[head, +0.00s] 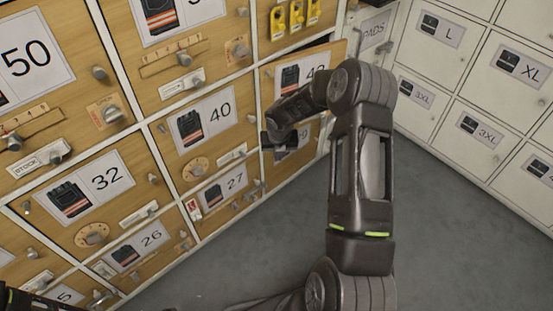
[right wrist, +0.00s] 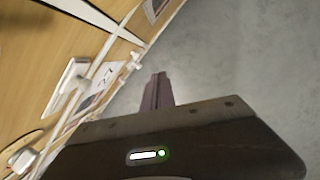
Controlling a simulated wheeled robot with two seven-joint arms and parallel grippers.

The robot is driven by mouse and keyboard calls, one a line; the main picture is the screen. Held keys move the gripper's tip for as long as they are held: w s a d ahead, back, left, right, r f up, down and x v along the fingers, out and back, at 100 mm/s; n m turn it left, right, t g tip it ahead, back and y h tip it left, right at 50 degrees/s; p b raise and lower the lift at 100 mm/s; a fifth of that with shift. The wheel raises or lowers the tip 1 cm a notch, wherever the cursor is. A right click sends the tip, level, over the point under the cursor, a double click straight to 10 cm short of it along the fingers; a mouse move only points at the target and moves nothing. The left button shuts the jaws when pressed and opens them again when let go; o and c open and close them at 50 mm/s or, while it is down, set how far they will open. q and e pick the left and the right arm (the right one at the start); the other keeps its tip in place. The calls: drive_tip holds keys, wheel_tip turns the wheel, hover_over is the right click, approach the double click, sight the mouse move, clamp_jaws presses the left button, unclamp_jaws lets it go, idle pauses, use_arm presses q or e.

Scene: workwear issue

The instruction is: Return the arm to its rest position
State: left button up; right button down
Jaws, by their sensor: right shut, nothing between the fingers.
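My right arm (head: 360,180) reaches up from the bottom of the head view, with its elbow-like joint high in front of the wooden lockers. My right gripper (head: 272,142) is shut and empty, close in front of the locker fronts near the door labelled 42 (head: 318,62). In the right wrist view its fingers (right wrist: 157,90) are together, with grey floor beyond them and locker fronts to the left. Only a dark piece of my left arm shows at the bottom left corner of the head view; its gripper is out of sight.
The door labelled 42 stands slightly ajar, with a dark gap along its top. Wooden lockers with protruding knobs and dials, such as 40 (head: 215,115) and 27 (head: 232,183), fill the left. White lockers (head: 450,70) stand at right. The grey floor (head: 450,240) is clear.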

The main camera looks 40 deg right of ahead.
drive_tip(key=shift+s+r, duration=0.15)
drive_tip(key=shift+r, duration=0.35)
drive_tip(key=s+a+f+m+t+y, duration=0.1)
drive_tip(key=s+a+f+m+y, duration=0.15)
drive_tip(key=a+m, duration=0.7)
drive_tip(key=s+a+f+m+t+y, duration=0.1)
drive_tip(key=s+a+f+m+y, duration=0.15)
drive_tip(key=a+m, duration=0.75)
drive_tip(key=s+a+f+m+g, duration=0.2)
drive_tip(key=s+a+m, duration=0.4)
drive_tip(key=s+a, duration=0.4)
drive_tip(key=s+a+f+m+g, duration=0.2)
drive_tip(key=s+a+m, duration=0.45)
drive_tip(key=s, duration=0.55)
wheel_tip(320, 180, up, 20)
drive_tip(key=p, duration=2)
drive_tip(key=shift+w+r+n+y, duration=0.15)
drive_tip(key=shift+w+n+y, duration=0.15)
drive_tip(key=shift+n+y, duration=0.1)
